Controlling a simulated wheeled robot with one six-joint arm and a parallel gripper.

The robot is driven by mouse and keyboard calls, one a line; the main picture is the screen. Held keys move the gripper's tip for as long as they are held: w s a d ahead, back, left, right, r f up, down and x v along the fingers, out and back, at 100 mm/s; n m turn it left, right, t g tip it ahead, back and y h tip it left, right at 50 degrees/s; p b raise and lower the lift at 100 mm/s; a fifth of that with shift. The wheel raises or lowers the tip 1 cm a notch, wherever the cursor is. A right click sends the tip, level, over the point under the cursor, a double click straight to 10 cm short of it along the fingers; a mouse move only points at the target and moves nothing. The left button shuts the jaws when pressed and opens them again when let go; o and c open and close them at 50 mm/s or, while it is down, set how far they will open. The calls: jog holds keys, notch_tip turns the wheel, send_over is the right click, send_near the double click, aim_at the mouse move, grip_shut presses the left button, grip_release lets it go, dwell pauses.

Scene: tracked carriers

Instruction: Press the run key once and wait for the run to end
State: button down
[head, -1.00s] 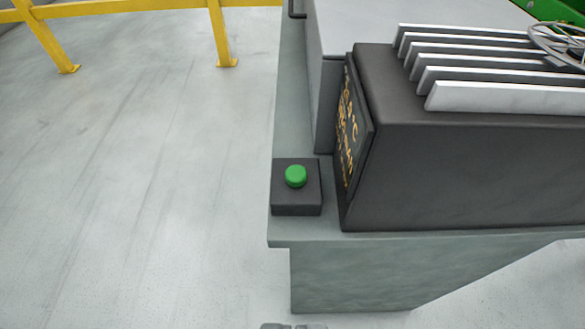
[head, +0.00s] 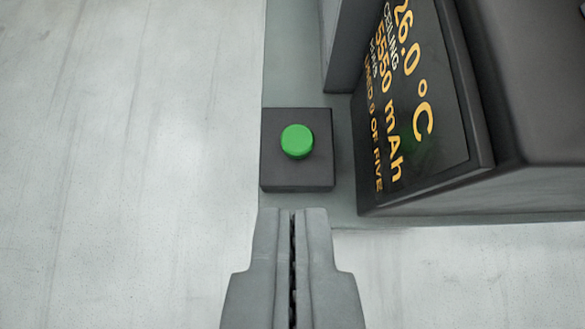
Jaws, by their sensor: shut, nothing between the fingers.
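The run key is a round green button (head: 297,141) on a dark square box (head: 279,178). The box sits at the left edge of a grey bench top (head: 345,212). My gripper (head: 292,212) is shut and empty, its fingertips just below the box in the picture. Whether the tips touch the box cannot be told, but they are apart from the green button. A display (head: 405,110) to the right shows orange text, including 26.0 °C, 5550 mAh and "OF FIVE"; part of it is cut off or hard to read.
The dark housing (head: 535,80) that carries the display stands close to the right of the button box. Pale floor (head: 130,160) lies open to the left of the bench.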

send_over(292, 137)
jog(key=s, duration=0.3)
notch_tip(292, 137, down, 7)
notch_tip(292, 137, down, 2)
jog(key=shift+f, duration=1)
